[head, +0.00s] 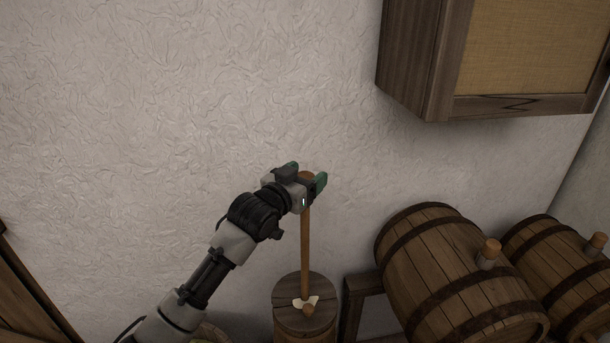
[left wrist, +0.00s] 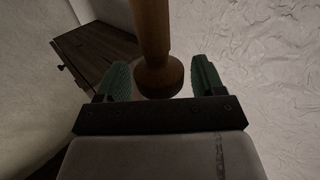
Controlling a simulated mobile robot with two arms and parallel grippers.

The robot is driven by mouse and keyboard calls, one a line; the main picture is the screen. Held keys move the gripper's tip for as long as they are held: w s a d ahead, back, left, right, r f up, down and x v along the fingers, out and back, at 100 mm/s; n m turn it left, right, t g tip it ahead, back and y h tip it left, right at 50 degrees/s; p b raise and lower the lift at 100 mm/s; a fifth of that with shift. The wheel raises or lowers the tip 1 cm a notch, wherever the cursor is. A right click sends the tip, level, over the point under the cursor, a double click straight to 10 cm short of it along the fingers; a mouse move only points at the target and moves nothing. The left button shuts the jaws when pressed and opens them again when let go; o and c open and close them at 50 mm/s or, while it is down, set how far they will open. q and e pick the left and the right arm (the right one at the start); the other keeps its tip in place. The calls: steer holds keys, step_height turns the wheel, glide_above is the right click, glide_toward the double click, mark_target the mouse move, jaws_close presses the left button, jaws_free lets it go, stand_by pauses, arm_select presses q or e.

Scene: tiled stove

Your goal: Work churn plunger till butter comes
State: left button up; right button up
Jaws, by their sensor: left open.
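The churn (head: 303,306) is a wooden tub with a lid, standing below in the head view. Its plunger (head: 305,255) is a long wooden rod rising upright from the lid, with a rounded knob at the top. My left gripper (head: 308,181) is at the top of the rod, its green fingers open on either side of the knob. In the left wrist view the plunger (left wrist: 151,30) runs between the two open fingers (left wrist: 158,82), with gaps on both sides. A pale patch lies on the lid around the rod's foot. My right gripper is not in view.
Wooden barrels (head: 455,275) lie on a stand to the right of the churn. A wall cabinet (head: 490,60) hangs at the upper right. A textured white wall (head: 180,100) is close behind. The space left of the gripper is open.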

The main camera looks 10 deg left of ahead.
arm_select(q)
steer(key=c, duration=1.2)
step_height(320, 180, down, 13)
steer(key=b, duration=0.6)
steer(key=shift+r, duration=0.1)
steer(key=shift+f+b, duration=0.35)
steer(key=shift+f, duration=0.1)
steer(key=o, duration=0.9)
steer(key=shift+f, duration=0.1)
steer(key=o, duration=0.3)
steer(key=shift+s, duration=0.1)
steer(key=b, duration=0.2)
glide_toward(302, 227)
steer(key=shift+d, duration=0.1)
